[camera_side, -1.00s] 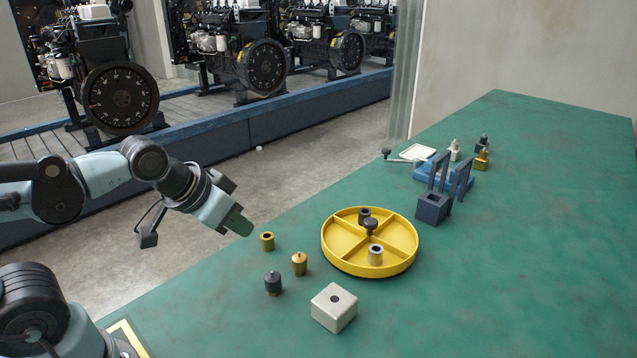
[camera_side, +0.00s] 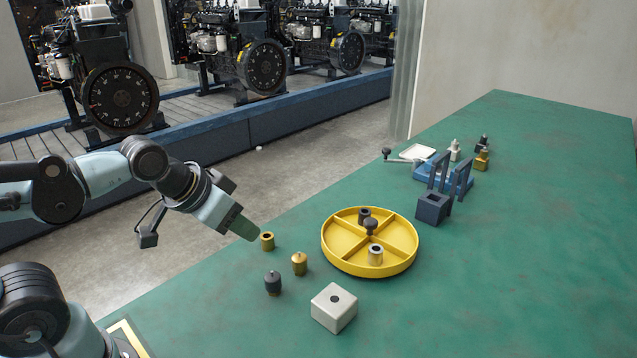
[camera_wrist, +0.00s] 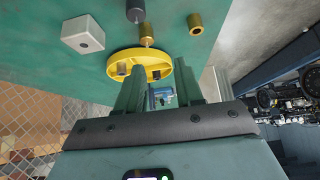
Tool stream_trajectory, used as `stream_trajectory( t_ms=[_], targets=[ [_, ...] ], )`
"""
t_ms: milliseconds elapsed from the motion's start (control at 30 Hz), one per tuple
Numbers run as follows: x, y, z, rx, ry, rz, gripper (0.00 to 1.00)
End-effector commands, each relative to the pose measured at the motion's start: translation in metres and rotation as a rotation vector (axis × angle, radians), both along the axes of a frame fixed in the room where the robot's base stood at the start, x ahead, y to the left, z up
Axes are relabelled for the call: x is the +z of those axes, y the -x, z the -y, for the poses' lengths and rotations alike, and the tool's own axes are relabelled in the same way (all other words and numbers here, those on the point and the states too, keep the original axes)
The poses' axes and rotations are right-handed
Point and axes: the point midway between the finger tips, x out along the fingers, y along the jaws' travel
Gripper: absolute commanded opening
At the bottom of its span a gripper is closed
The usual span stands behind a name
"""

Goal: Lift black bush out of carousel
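The carousel (camera_side: 337,247) is a round yellow tray with dividers and a black centre knob (camera_side: 371,228). The black bush (camera_side: 364,214) stands in its far compartment. A silver-grey bush (camera_side: 376,256) stands in the near compartment. My gripper (camera_side: 246,229) is left of the carousel, above the bench edge by a brass bush, apart from the black bush. In the wrist view my gripper (camera_wrist: 158,84) has its two fingers apart with nothing held. The carousel (camera_wrist: 147,53) shows beyond the fingertips, partly hidden by them.
A brass bush (camera_side: 267,242), a brass knobbed part (camera_side: 299,264) and a dark knobbed part (camera_side: 273,284) stand left of the carousel. A pale block with a hole (camera_side: 334,308) is in front. A blue fixture (camera_side: 433,207) stands behind right. The bench's right side is clear.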

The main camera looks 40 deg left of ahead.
Motion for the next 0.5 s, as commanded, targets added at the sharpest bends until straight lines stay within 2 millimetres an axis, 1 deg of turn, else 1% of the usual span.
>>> stream_trajectory(
  t_ms=[333,433,500],
  targets=[
    [0.001,-0.003,0.0,-0.007,0.003,-0.005,0.37],
    [0.004,-0.012,0.002,-0.035,0.017,-0.018,0.37],
    [0.006,-0.022,0.004,-0.07,0.034,-0.032,0.37]
  ],
)
